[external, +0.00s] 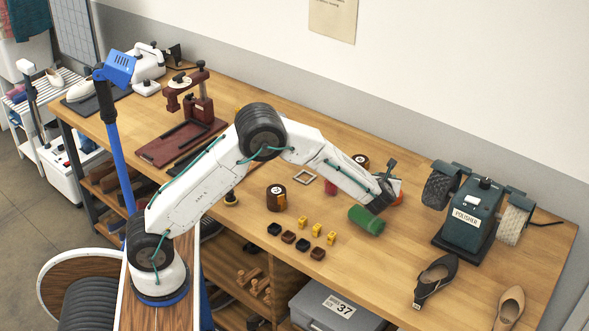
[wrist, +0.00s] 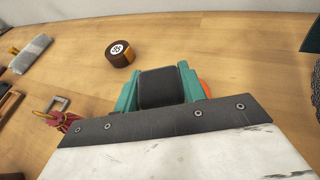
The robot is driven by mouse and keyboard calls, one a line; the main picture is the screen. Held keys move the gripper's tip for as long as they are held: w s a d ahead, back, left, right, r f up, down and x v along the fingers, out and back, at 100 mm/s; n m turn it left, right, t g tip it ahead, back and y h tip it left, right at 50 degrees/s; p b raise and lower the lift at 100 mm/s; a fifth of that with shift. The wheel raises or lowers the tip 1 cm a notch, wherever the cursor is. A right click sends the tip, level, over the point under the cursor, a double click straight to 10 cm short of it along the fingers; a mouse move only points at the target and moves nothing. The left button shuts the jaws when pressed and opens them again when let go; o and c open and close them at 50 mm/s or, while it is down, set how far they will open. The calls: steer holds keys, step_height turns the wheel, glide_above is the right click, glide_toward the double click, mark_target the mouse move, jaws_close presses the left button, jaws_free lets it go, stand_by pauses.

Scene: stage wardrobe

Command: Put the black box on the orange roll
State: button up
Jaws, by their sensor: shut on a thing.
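My gripper (wrist: 160,82) has teal fingers, shut on the black box (wrist: 160,90), a dark block between them in the wrist view. In the external view my gripper (external: 384,192) is over the middle right of the bench; the box cannot be made out clearly there. An orange thing, likely the orange roll (wrist: 206,88), shows as a sliver just right of the right finger. It also shows partly behind my gripper in the external view (external: 398,199). Most of it is hidden, and I cannot tell the height of the box above it.
A green cylinder (external: 366,221) lies in front of my gripper. A dark polisher (external: 468,216) stands to the right. Brown rolls (external: 276,197), small yellow pieces (external: 317,230), a square frame (external: 304,177) and shoes (external: 436,280) are on the bench. Bare wood surrounds the shoes.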

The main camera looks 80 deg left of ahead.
steer(key=w, duration=0.2)
steer(key=w+a, duration=0.1)
steer(key=shift+w+f, duration=0.15)
steer(key=shift+w, duration=0.2)
steer(key=shift+f, duration=1.75)
steer(key=shift+f, duration=0.1)
steer(key=o, duration=1)
steer(key=shift+c, duration=0.2)
